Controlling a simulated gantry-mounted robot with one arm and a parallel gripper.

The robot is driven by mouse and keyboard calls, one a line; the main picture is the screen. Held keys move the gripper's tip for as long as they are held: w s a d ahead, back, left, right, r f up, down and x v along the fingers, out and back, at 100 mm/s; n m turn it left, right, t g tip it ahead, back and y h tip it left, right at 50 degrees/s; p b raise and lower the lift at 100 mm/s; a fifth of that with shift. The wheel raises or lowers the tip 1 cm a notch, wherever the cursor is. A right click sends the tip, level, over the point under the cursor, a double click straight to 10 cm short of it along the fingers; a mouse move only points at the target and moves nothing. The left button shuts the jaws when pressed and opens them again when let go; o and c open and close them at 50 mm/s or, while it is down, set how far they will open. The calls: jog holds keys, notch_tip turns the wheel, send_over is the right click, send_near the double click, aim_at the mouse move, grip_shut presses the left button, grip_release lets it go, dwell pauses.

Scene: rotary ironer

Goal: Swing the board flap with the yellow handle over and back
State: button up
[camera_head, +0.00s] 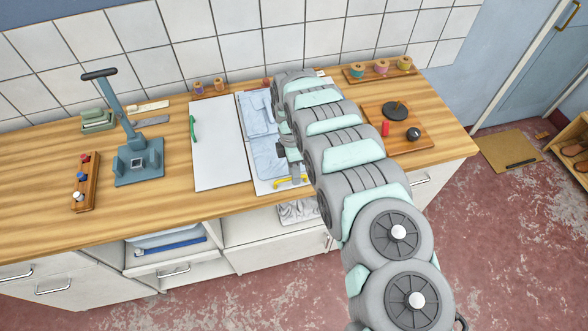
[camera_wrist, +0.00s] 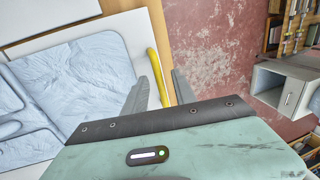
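The board flap (camera_head: 262,187) with the yellow handle (camera_head: 290,182) lies flat on the counter in the head view, carrying a folded pale blue garment (camera_head: 269,157). My gripper (camera_head: 294,172) is at the flap's front edge, by the handle, partly hidden behind my arm. In the wrist view, my gripper (camera_wrist: 164,88) is open, its two fingers apart. The yellow handle (camera_wrist: 156,72) shows between them in the picture; whether they touch it I cannot tell. The garment (camera_wrist: 75,85) shows to the left of the handle.
A white board (camera_head: 218,150) with a green handle (camera_head: 193,128) lies left of the flap. A blue-grey press stand (camera_head: 138,165) is further left. A wooden board (camera_head: 405,140) with small items is at right. An open shelf (camera_head: 275,225) is below the counter's front edge.

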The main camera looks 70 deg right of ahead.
grip_shut()
dwell(0.3)
dwell(1.1)
